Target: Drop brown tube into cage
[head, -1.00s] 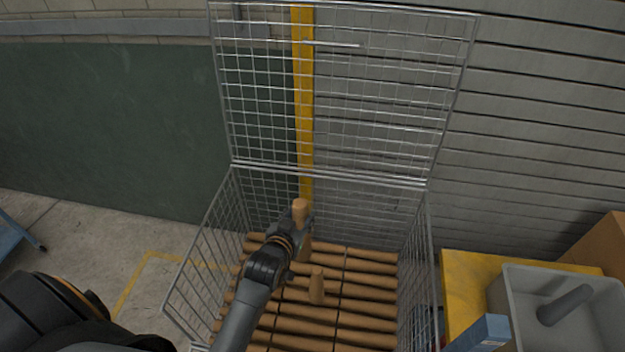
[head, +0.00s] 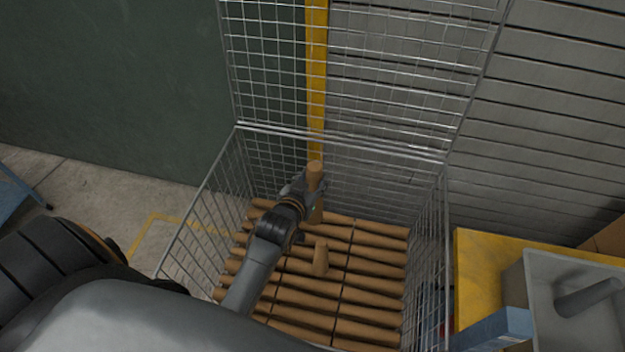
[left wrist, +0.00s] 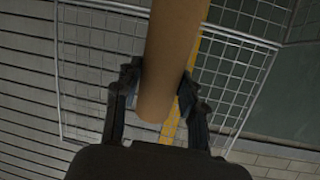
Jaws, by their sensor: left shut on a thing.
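My left gripper (head: 312,190) is shut on a brown tube (head: 315,172), which stands roughly upright in the jaws. In the left wrist view the tube (left wrist: 170,60) sits between the two fingers of my left gripper (left wrist: 160,92). In the head view the gripper and tube appear over the open wire cage (head: 200,218). Several brown tubes lie in rows inside the cage, and one tube (head: 321,258) stands upright among them. The cage's mesh lid (head: 400,70) is raised at the back. My right gripper is not in view.
A slatted grey wall (head: 560,130) is behind. Bare floor (head: 95,205) shows at left.

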